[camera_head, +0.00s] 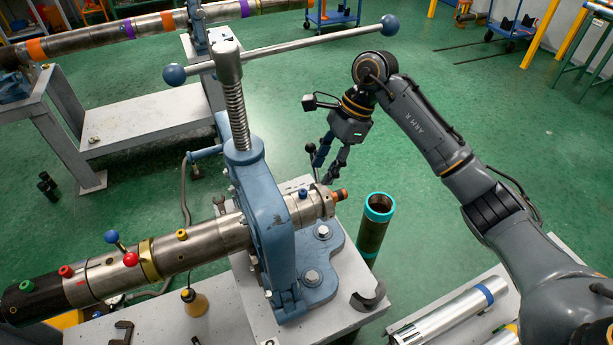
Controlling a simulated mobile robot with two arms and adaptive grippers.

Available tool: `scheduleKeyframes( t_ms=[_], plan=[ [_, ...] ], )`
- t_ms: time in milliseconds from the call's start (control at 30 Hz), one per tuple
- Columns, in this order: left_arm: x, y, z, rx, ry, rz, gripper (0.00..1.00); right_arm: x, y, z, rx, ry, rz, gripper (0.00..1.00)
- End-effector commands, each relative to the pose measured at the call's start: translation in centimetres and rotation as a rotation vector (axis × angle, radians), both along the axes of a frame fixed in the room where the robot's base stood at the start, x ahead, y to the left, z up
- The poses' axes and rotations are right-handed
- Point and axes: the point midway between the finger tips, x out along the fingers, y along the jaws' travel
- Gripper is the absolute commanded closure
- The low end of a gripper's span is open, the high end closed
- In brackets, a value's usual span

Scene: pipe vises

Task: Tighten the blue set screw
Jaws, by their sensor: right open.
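A steel pipe tool (205,240) lies clamped in the blue pipe vise (268,195). A small blue set screw (303,194) stands on top of the pipe tool near its right end, just right of the vise frame. My right gripper (325,170) is open and points down above and slightly right of the blue screw, apart from it in the picture. My left gripper is not in view.
Yellow (181,234), red (131,259) and green (27,286) knobs sit along the tool, with a blue-ball lever (111,237). The vise's long handle (290,47) crosses above. A teal-rimmed pipe (376,225) stands right of the bench. Green floor (470,110) is open behind.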

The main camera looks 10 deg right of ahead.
Motion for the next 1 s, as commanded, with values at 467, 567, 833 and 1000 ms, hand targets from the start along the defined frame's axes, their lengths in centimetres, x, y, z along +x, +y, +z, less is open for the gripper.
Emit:
scheduleKeyframes(
  t_ms=[467, 567, 833, 1000],
  plan=[
    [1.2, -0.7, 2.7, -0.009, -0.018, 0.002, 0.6, -0.6, 4.3, -4.2, 0.001, 0.001, -0.001, 0.59],
    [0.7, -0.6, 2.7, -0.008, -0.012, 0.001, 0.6, -0.6, 4.3, -4.6, 0.0, 0.0, 0.0, 0.59],
    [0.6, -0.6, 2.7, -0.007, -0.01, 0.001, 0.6, -0.6, 4.3, -4.7, 0.0, 0.0, 0.0, 0.65],
    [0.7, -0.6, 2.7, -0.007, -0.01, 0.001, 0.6, -0.6, 4.3, -4.6, 0.0, 0.0, 0.0, 1.0]
  ],
)
